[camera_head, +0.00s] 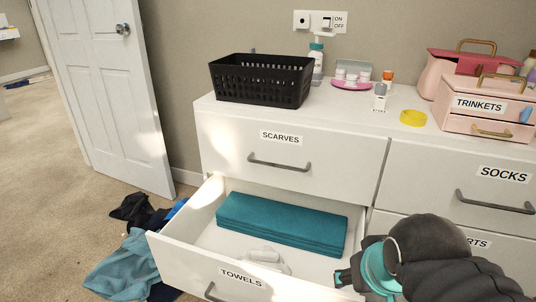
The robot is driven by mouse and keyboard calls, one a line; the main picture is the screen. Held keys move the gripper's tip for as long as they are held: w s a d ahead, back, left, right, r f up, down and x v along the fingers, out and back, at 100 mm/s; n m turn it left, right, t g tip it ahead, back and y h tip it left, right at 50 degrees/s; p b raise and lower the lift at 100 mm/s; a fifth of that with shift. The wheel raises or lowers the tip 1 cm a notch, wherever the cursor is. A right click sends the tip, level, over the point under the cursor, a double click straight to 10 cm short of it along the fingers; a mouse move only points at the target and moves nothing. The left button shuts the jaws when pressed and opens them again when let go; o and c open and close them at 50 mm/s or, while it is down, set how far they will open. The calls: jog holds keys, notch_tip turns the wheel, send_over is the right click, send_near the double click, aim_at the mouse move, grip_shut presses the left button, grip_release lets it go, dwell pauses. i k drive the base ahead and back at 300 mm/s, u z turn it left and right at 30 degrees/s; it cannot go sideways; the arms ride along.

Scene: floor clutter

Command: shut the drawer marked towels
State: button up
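The drawer marked TOWELS (181,262) is the lower left drawer of a white dresser, and it stands pulled well out. Its label (241,277) is on the front panel, with a grey handle (211,293) partly cut off at the bottom edge. A folded teal towel (283,222) lies inside toward the back, with a whitish object (265,260) in front of it. My gripper (345,278) is at the lower right, by the drawer's right side. Whether it touches the drawer cannot be told, and its fingers are mostly hidden by my wrist.
The SCARVES drawer (226,146) above and the SOCKS drawer (425,180) at right are shut. A black basket (262,92), bottles and a pink TRINKETS box (474,119) stand on the dresser. Dark and teal clothes (122,268) lie on the floor left of the open drawer.

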aim_at(197, 252)
jog(key=u, duration=0.4)
jog(key=k, duration=1.15)
jog(key=z, duration=0.4)
